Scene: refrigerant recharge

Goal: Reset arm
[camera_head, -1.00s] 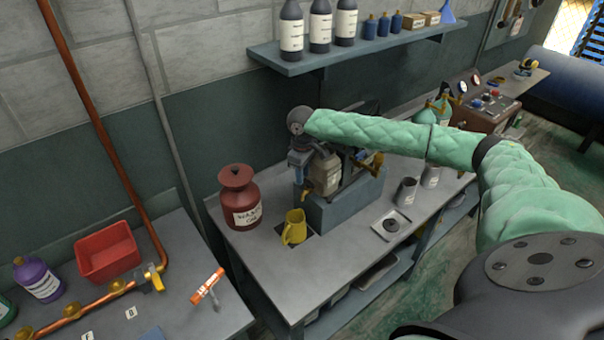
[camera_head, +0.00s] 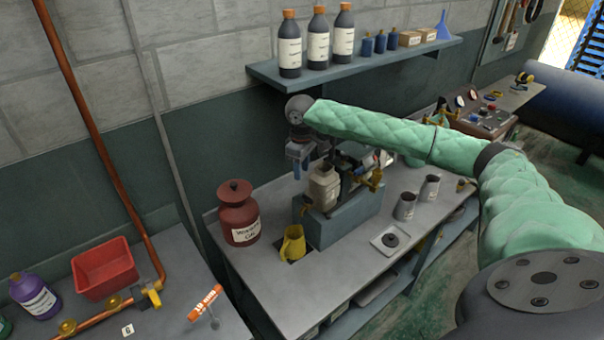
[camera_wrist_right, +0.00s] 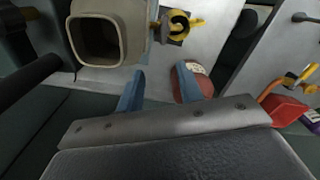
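My right arm reaches in from the right, and its gripper (camera_head: 298,158) hangs above the bench, up and left of a beige container (camera_head: 323,188) on a blue-grey stand (camera_head: 340,215). The right wrist view shows its two blue fingers (camera_wrist_right: 160,85) apart with nothing between them. The beige container's square open mouth (camera_wrist_right: 98,40) lies beside the fingers there, apart from them. A yellow jug (camera_head: 292,244) stands in front of the stand. My left gripper is in neither view.
A red-brown canister (camera_head: 238,215) stands left of the jug. A shelf with bottles (camera_head: 290,45) is on the wall above. Grey cups (camera_head: 405,205) and a small scale (camera_head: 390,240) are at right. A red bin (camera_head: 104,268) sits on the left bench.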

